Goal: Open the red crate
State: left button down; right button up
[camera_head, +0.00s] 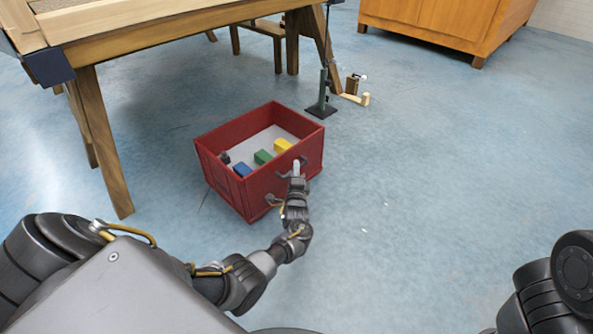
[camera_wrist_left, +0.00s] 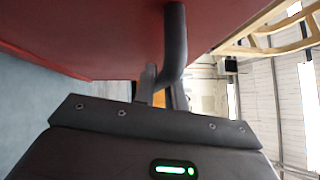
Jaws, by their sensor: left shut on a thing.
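The red crate (camera_head: 237,192) stands on the blue floor in the head view, its top uncovered and its inside showing. Inside are a blue block (camera_head: 242,169), a green block (camera_head: 262,157), a yellow block (camera_head: 283,146) and a dark item (camera_head: 224,157). My left gripper (camera_head: 297,174) is at the crate's near right side, shut on a dark handle. The left wrist view shows this curved dark handle (camera_wrist_left: 175,40) against the red wall (camera_wrist_left: 90,35), with the left gripper's fingers (camera_wrist_left: 160,88) at its lower end. My right gripper is outside the view.
A wooden table (camera_head: 180,22) stands behind and left of the crate, with a leg (camera_head: 105,150) close by. A dark stand (camera_head: 322,105) and small wooden pieces (camera_head: 355,95) are behind the crate. A wooden cabinet (camera_head: 430,22) is at the back. The floor to the right is mostly clear.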

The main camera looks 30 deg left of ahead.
pick_arm(q)
jog(key=c, duration=1.5)
grip_release()
jog(key=shift+a, duration=0.1)
jog(key=shift+o, duration=0.2)
